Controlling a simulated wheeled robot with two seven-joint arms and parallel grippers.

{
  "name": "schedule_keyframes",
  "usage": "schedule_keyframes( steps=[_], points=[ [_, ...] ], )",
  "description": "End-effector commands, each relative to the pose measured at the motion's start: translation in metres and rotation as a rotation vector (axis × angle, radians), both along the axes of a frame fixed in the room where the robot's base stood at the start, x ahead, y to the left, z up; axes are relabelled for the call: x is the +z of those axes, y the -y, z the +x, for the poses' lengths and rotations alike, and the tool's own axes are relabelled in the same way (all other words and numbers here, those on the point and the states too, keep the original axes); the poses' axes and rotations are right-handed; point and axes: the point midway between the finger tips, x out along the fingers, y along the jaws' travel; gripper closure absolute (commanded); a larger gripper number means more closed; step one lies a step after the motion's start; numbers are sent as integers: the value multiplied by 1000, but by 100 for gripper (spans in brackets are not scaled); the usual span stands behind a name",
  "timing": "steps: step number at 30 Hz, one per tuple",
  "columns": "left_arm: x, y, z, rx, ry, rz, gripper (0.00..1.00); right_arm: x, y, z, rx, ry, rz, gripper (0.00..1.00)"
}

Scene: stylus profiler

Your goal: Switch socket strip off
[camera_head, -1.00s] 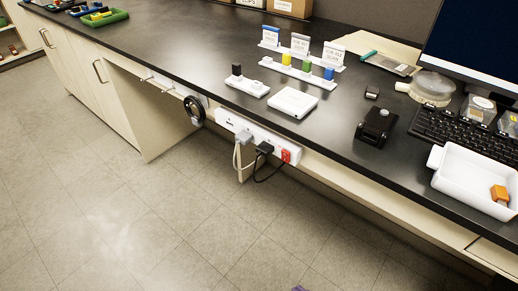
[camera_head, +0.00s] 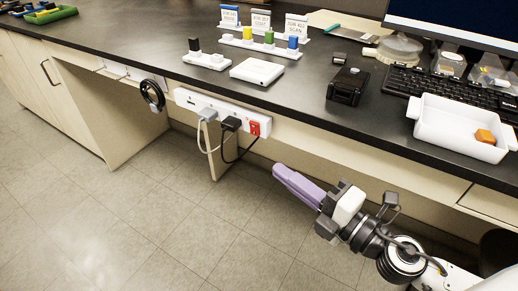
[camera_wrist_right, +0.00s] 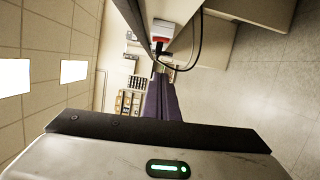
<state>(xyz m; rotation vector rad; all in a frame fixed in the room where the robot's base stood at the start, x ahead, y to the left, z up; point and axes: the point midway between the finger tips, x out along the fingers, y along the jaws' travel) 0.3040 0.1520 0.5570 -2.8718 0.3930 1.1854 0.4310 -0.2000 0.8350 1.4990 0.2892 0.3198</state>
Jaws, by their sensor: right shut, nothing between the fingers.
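The white socket strip (camera_head: 222,109) is fixed along the front edge of the bench. A grey plug (camera_head: 207,115) and a black plug (camera_head: 230,124) sit in it, with cords hanging down. The red switch (camera_head: 254,129) is at its right end; it also shows near the top of the right wrist view (camera_wrist_right: 162,28). My right gripper (camera_head: 278,172), with purple fingers, is shut and empty, below and right of the switch and apart from it. Its fingers point toward the strip in the right wrist view (camera_wrist_right: 160,95). My left gripper is not in view.
A black cord (camera_head: 240,155) loops below the strip, near the switch. The black bench top (camera_head: 310,95) overhangs close above. A coiled black cable (camera_head: 152,95) hangs to the left. A white tray (camera_head: 455,132) stands at the bench's right front. The floor in front is clear.

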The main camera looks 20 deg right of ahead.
Motion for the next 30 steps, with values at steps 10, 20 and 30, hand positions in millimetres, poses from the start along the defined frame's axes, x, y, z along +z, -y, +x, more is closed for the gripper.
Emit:
schedule_keyframes(
  steps=[10, 20, 30],
  points=[
    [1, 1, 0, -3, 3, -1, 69, 8, -6, -2, 29, 47, -55, 100],
    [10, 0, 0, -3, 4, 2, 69, 12, -11, 13, 27, 48, -51, 100],
    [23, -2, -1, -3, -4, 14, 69, 14, -31, 59, 26, 48, -52, 100]
  ],
)
